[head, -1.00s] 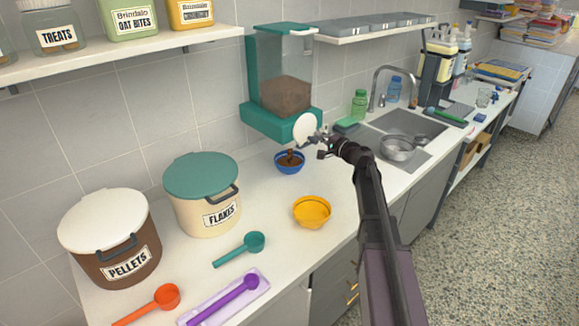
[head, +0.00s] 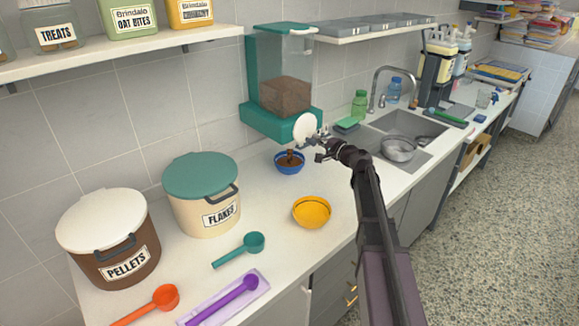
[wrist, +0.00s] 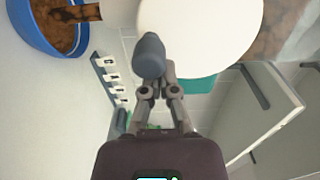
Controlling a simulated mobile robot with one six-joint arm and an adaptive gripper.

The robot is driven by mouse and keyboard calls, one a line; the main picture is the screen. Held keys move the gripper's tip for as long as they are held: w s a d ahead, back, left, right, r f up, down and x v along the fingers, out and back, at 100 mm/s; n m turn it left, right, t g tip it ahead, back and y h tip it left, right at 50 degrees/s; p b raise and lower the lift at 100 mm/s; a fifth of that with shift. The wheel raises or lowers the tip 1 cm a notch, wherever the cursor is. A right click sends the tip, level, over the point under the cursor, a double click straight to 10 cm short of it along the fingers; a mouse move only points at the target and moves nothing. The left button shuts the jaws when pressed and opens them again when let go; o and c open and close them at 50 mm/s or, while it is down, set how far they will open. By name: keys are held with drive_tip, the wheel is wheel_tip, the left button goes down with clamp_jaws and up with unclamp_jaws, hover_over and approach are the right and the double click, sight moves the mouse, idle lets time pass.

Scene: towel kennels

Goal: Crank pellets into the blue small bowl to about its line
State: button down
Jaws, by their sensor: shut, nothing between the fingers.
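The blue small bowl (head: 289,168) stands on the counter below the teal pellet dispenser (head: 270,122). Brown pellets lie in it, and a brown stream hangs over it from the spout. The wrist view shows the bowl's blue rim (wrist: 40,42) with pellets inside; I cannot make out a fill line. The dispenser's white crank disc (head: 305,127) faces the room, with a dark grey knob (wrist: 149,55) on it. My gripper (wrist: 157,78) is shut and empty, its fingertips at the knob; whether they touch is unclear.
A yellow bowl (head: 311,212) stands in front of the blue bowl. A flakes bin (head: 203,200), a pellets bin (head: 107,240) and several scoops are at the left. The sink (head: 414,126) lies to the right. A shelf (head: 150,48) hangs above left.

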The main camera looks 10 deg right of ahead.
drive_tip(key=shift+s+a+f, duration=0.2)
drive_tip(key=shift+s+a, duration=0.05)
drive_tip(key=shift+a, duration=0.1)
idle(0.3)
drive_tip(key=shift+s+a+f+b, duration=0.15)
drive_tip(key=shift+s+a+b, duration=0.15)
drive_tip(key=shift+a, duration=0.1)
drive_tip(key=shift+a, duration=0.1)
drive_tip(key=shift+s+a, duration=0.1)
drive_tip(key=shift+s, duration=0.05)
idle(0.4)
drive_tip(key=shift+s, duration=0.1)
drive_tip(key=shift+s+d, duration=0.45)
drive_tip(key=shift+d, duration=0.1)
